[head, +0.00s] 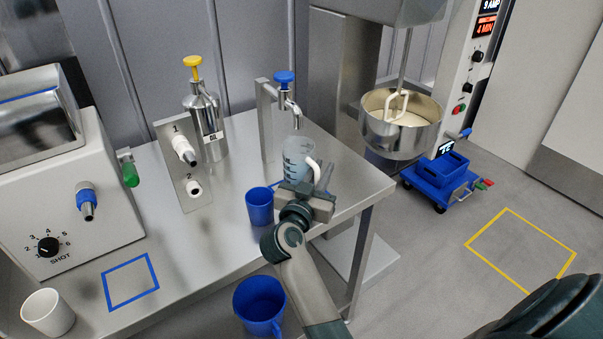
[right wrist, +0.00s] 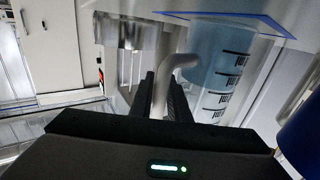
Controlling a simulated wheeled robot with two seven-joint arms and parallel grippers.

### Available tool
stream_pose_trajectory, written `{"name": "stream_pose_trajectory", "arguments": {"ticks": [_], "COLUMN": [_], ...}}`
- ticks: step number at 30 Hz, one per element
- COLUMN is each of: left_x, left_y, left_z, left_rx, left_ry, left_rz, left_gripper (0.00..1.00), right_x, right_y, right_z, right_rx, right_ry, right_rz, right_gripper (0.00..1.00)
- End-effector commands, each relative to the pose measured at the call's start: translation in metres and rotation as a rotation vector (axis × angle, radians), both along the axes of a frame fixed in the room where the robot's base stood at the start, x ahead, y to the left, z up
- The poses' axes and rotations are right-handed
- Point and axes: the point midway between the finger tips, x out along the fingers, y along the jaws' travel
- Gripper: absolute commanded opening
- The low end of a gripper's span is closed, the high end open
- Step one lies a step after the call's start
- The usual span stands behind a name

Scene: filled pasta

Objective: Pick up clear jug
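The clear jug (head: 297,158), bluish and see-through with dark measuring marks and a pale handle, stands upright under the blue-topped tap at the back of the steel table. My right gripper (head: 316,186) is at the jug's handle side. In the right wrist view, the jug (right wrist: 218,72) is right of centre, and its handle (right wrist: 161,92) runs down between the two dark fingers (right wrist: 162,100). The fingers lie close against both sides of the handle and appear shut on it. My left gripper is not in view.
A blue cup (head: 259,207) stands just left of my right gripper. The blue-topped tap (head: 284,80) is directly above the jug. A steel dispenser with a yellow top (head: 205,115) stands farther left. The mixer bowl (head: 402,125) is to the right, beyond the table.

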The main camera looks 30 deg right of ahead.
Motion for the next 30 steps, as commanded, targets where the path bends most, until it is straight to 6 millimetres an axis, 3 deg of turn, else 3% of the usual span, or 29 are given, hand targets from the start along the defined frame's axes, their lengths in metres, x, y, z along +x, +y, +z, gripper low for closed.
{"name": "stream_pose_trajectory", "arguments": {"ticks": [12, 14, 15, 30], "left_x": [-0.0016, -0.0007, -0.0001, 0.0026], "left_y": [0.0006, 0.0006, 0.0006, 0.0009], "left_z": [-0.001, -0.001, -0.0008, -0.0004], "left_rx": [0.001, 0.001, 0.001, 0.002], "left_ry": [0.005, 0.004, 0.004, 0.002], "left_rz": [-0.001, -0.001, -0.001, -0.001], "left_gripper": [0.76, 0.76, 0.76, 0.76], "right_x": [0.0001, 0.0, 0.0, 0.0002], "right_y": [0.0001, 0.0001, 0.0001, 0.0002], "right_z": [0.0003, 0.0003, 0.0003, 0.0067], "right_rx": [0.0, 0.0, 0.0, 0.0], "right_ry": [0.0, 0.0, 0.0, -0.004], "right_rz": [0.0, 0.0, 0.0, 0.0], "right_gripper": [0.16, 0.01, 0.0, 0.0]}}
